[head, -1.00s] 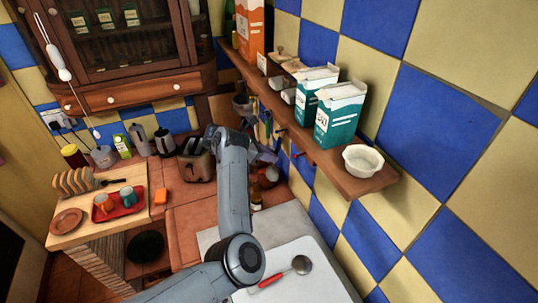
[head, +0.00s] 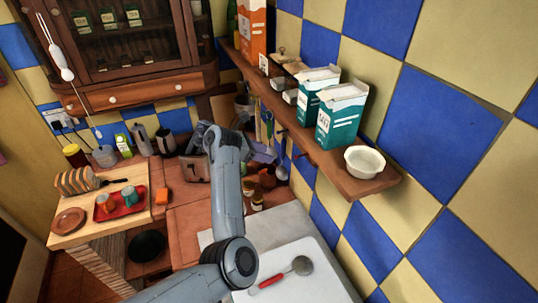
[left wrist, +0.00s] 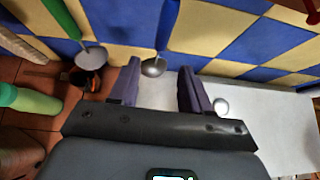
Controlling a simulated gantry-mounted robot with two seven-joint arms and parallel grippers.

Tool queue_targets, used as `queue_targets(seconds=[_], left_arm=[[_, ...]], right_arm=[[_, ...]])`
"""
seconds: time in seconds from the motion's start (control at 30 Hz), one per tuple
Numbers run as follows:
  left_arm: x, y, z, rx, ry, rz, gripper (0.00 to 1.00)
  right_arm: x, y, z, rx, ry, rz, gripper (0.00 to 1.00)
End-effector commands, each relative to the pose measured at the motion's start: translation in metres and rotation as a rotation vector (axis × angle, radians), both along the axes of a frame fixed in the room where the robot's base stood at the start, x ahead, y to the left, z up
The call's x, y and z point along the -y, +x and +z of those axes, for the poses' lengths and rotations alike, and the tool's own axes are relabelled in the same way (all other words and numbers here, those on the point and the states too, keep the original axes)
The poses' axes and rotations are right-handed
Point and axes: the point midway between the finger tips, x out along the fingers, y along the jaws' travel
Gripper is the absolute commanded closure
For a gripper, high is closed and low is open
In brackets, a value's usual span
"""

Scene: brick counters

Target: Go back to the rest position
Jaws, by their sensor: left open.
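My left gripper (head: 262,153) is at the far end of my grey arm, close to the tiled wall under the shelf. It is small and partly covered by my arm in the head view. In the left wrist view its two purple-grey fingers (left wrist: 157,85) stand apart, with nothing held between them. A round metal utensil head (left wrist: 153,67) shows beyond the gap. My right gripper is not in view.
A wooden shelf (head: 345,185) with cartons and a white bowl (head: 364,161) juts from the right wall. My arm partly hides the toaster (head: 194,169). A red tray (head: 122,206) is at left.

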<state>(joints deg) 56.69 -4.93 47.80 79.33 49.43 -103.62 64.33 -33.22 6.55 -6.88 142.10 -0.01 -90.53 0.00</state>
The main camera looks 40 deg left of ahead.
Motion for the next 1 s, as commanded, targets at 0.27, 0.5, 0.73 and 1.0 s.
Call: queue_targets(seconds=[0.27, 0.5, 0.73, 1.0], left_arm=[[-0.022, -0.034, 0.026, 0.0, 0.003, 0.002, 0.53], [-0.031, -0.049, 0.041, 0.0, -0.001, 0.001, 0.53], [-0.033, -0.064, 0.012, -0.065, 0.0, 0.0, 0.53], [-0.03, -0.142, -0.102, -0.354, 0.1, -0.04, 0.53]], right_arm=[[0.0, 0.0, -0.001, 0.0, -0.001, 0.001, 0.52], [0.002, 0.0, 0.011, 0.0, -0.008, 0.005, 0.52], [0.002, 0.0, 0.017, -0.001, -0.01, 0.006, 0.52], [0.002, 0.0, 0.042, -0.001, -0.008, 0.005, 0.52]])
